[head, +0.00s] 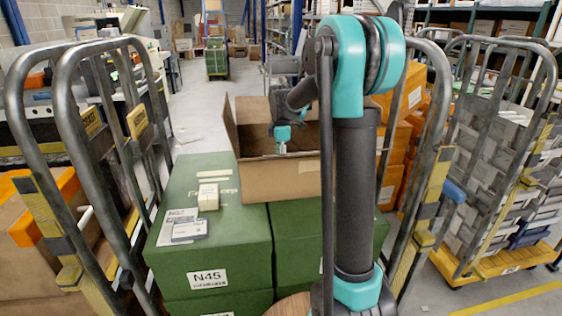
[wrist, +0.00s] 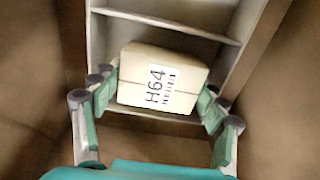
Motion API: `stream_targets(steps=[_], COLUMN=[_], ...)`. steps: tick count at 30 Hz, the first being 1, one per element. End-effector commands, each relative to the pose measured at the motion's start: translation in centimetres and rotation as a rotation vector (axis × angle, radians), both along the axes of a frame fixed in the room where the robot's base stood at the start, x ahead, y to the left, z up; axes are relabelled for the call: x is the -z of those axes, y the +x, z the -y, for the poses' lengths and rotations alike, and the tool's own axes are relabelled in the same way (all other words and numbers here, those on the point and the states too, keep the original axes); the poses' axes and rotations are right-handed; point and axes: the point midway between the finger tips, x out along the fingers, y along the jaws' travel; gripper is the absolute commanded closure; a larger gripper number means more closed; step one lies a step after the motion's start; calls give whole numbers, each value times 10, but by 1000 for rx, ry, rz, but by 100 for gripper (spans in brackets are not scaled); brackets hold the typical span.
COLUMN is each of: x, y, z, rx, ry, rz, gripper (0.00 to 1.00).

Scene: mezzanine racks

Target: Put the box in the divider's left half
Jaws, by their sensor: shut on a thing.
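The cream box (wrist: 163,72) with an "H64" label sits between the two fingers of my gripper (wrist: 161,88) in the wrist view, with a finger at each side. Below and around it is a pale divider (wrist: 170,26) with upright walls and cross slats. Whether the box touches the divider's floor, and which half it is over, I cannot tell. In the head view my gripper (head: 282,141) reaches down into an open cardboard carton (head: 280,180). The carton's front wall hides the held box and the divider there.
The carton stands on green crates (head: 215,245) with its flaps open. A small cream box (head: 208,197) and a flat white-and-blue box (head: 189,230) lie on the left crate. Metal cage rails stand left (head: 75,130) and right (head: 425,150). Brown carton walls (wrist: 35,70) flank the gripper.

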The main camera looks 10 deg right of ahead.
Motion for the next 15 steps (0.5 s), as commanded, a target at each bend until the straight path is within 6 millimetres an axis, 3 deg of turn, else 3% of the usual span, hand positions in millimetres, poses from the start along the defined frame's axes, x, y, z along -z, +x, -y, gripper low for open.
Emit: stream_targets(steps=[2,3,7,15], x=[0,0,0,0], y=[0,0,0,0], z=[0,0,0,0], rx=[0,0,0,0], ry=[0,0,0,0], rz=[0,0,0,0], gripper=[58,23,7,7])
